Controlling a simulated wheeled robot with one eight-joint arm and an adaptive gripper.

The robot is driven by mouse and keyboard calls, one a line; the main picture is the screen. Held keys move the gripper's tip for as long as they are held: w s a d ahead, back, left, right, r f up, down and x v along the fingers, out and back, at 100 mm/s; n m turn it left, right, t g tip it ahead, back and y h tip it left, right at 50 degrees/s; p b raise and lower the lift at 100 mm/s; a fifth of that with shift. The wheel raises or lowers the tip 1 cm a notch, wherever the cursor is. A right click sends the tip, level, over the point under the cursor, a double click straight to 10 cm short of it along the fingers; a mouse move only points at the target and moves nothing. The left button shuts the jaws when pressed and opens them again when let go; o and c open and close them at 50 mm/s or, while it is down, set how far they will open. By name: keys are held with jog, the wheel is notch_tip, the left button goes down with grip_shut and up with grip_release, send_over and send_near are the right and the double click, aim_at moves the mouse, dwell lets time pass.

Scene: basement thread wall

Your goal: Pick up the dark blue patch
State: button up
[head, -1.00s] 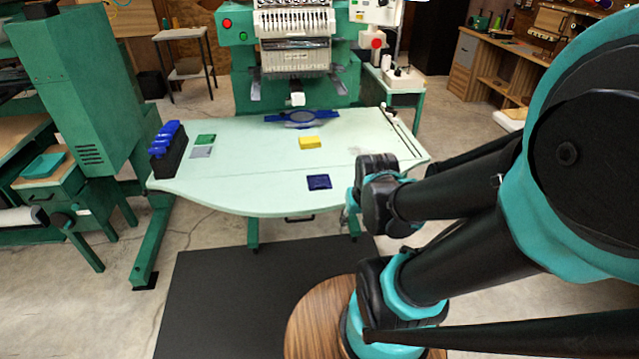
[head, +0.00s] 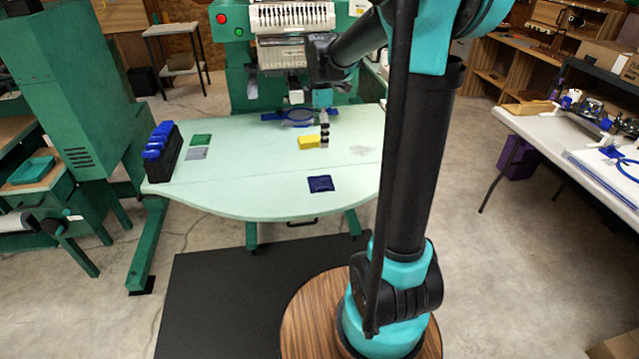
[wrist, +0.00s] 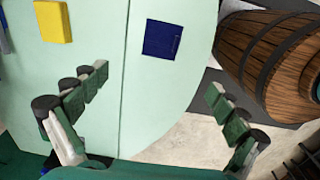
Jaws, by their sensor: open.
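The dark blue patch (head: 320,184) lies flat on the pale green table (head: 240,190), near its front edge and right of the middle. In the wrist view the patch (wrist: 162,39) is a dark blue square beyond my fingertips, between their lines. My gripper (wrist: 158,82) is open and empty, its fingers spread wide over the table and its right edge. In the head view my gripper (head: 324,128) hangs above the table behind the patch, close to the yellow block. The patch is fully visible in both views.
A yellow block (head: 309,142) sits behind the patch. Green (head: 201,140) and grey (head: 196,154) patches lie at the left, beside a black holder with blue tops (head: 160,152). A blue hoop (head: 298,115) lies at the back under the machine. Table around the patch is clear.

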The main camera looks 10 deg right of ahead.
send_over(321, 183)
notch_tip(321, 183, down, 11)
jog(key=shift+a+f, duration=0.1)
jog(key=shift+a, duration=0.05)
jog(key=shift+s+f, duration=0.1)
jog(key=shift+f, duration=2.95)
jog(key=shift+c, duration=0.3)
jog(key=c, duration=1.7)
grip_shut()
jog(key=shift+r, duration=0.15)
